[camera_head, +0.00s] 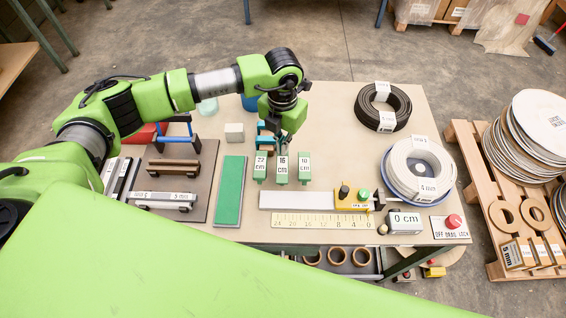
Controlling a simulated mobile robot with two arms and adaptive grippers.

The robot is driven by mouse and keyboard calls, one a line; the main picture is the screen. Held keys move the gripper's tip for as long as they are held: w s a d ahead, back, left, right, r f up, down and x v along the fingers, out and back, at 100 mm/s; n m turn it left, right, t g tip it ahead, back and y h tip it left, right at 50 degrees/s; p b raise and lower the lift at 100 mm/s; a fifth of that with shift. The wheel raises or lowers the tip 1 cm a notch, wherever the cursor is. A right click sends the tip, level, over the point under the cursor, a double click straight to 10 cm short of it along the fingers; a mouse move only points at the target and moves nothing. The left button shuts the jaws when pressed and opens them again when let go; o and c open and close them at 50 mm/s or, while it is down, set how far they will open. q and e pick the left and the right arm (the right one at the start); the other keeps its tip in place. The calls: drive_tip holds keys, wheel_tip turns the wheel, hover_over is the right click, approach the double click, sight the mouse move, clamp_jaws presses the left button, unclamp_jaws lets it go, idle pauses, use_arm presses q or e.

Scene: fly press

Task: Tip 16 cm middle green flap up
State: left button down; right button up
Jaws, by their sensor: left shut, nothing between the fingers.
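The middle green flap (282,174), labelled 16 cm, is on the table between two like green flaps. The 22 cm flap (260,173) is to its left and the 10 cm flap (304,174) to its right. All three labels face me, and the three look alike in pose. My left gripper (283,146) points down at the far end of the 16 cm flap, shut and empty. I cannot tell whether its fingertips touch the flap. My right gripper is not in view.
A ruler strip (326,221), a yellow block (352,199) with knobs and a 0 cm display (404,222) lie nearer me. A green strip (230,190) is at left. Black (402,104) and white (430,157) coils are at right.

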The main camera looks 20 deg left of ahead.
use_arm(q)
drive_tip(key=shift+f+b, duration=0.95)
drive_tip(key=shift+f, duration=0.25)
idle(0.3)
drive_tip(key=shift+r, duration=0.1)
drive_tip(key=shift+r+p, duration=1.95)
drive_tip(key=shift+r, duration=1.55)
drive_tip(key=shift+f, duration=0.1)
